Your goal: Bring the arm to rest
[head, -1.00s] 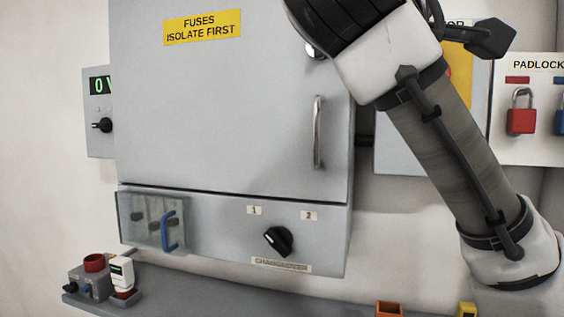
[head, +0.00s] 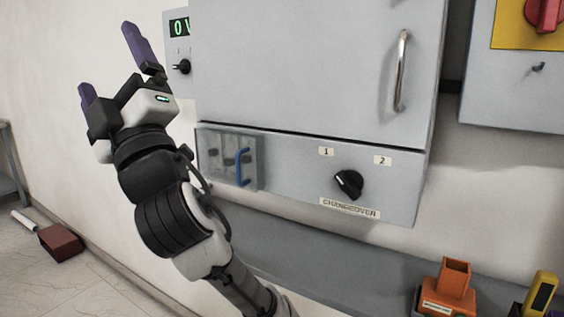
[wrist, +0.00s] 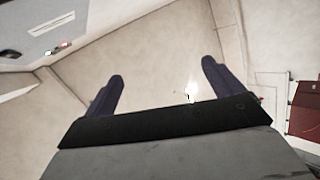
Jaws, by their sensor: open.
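My gripper (head: 112,70) is raised at the upper left of the head view, to the left of the grey cabinet. Its two dark purple fingers stand wide apart with nothing between them. My arm (head: 185,215) rises from the bottom of the head view and tilts left. In the wrist view the open fingers (wrist: 158,90) point at pale wall and ceiling, and no object is close to them.
The fuse cabinet (head: 310,60) has a handle (head: 402,70), and its lower panel carries a changeover knob (head: 349,184) and a blue handle (head: 243,167). A shelf (head: 330,262) below holds an orange device (head: 447,292) and a yellow one (head: 540,295). A red box (head: 60,242) lies on the floor.

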